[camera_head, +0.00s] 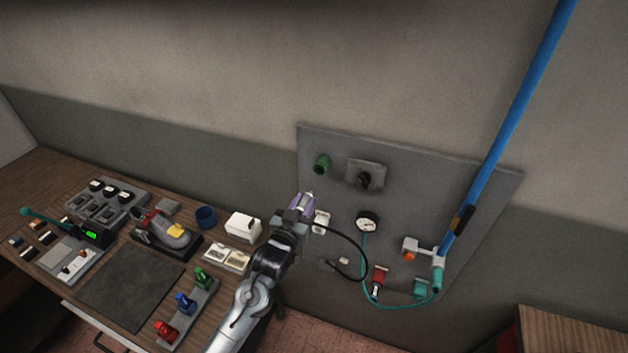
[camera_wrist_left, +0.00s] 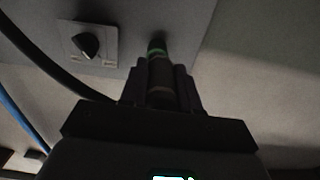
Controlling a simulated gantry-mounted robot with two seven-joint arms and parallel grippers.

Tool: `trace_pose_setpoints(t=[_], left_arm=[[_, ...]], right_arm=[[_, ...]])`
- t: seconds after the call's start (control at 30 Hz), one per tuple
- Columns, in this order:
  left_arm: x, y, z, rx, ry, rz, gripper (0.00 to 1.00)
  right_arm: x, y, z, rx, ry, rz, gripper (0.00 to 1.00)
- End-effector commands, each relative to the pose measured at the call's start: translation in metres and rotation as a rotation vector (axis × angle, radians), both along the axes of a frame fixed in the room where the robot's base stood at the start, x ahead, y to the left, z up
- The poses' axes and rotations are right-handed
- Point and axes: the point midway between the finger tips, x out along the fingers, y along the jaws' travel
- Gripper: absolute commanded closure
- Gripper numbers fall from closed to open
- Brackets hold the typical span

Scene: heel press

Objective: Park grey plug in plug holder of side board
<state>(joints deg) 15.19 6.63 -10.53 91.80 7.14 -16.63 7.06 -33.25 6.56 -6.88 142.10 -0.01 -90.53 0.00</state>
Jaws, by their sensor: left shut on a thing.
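My left gripper (camera_head: 303,204) is in front of the left part of the grey side board (camera_head: 440,190), shut on the grey plug (camera_wrist_left: 160,80). In the left wrist view the plug is a dark cylinder between the fingers, pointing at the board. A green ring shows at its far end; I cannot tell whether the two touch. In the head view a green round fitting (camera_head: 321,164) sits on the board above the gripper. A white socket (camera_head: 321,223) is just beside the gripper. Which fitting is the plug holder is not marked.
A black cable (camera_head: 358,247) loops below the gripper. The board carries a black rotary switch (camera_head: 365,179), a gauge (camera_head: 367,222) and a red fitting (camera_head: 378,281). A blue pole (camera_head: 510,120) stands at the right. The workbench (camera_head: 50,180) with tools is at the left.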

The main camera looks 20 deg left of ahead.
Motion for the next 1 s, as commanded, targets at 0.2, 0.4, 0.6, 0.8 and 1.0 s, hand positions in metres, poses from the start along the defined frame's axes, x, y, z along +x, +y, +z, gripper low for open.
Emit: trace_pose_setpoints(t=[0.2, 0.4, 0.6, 0.8, 1.0], left_arm=[[0.000, 0.000, -0.020, 0.000, 0.000, 0.000, 1.00], [0.000, 0.000, -0.036, 0.000, 0.001, 0.000, 1.00], [0.000, 0.000, -0.052, 0.000, -0.001, 0.000, 1.00], [0.000, 0.000, -0.068, 0.000, 0.001, 0.000, 1.00], [0.000, 0.000, -0.084, 0.000, 0.000, 0.000, 1.00]], right_arm=[[0.000, -0.001, -0.013, -0.002, 0.000, 0.001, 0.57], [0.000, -0.002, -0.023, -0.008, 0.000, 0.006, 0.57], [0.000, -0.002, -0.033, -0.009, 0.000, 0.006, 0.57], [0.000, -0.002, -0.043, -0.009, 0.000, 0.005, 0.57], [0.000, -0.001, -0.053, -0.005, 0.000, 0.004, 0.57]])
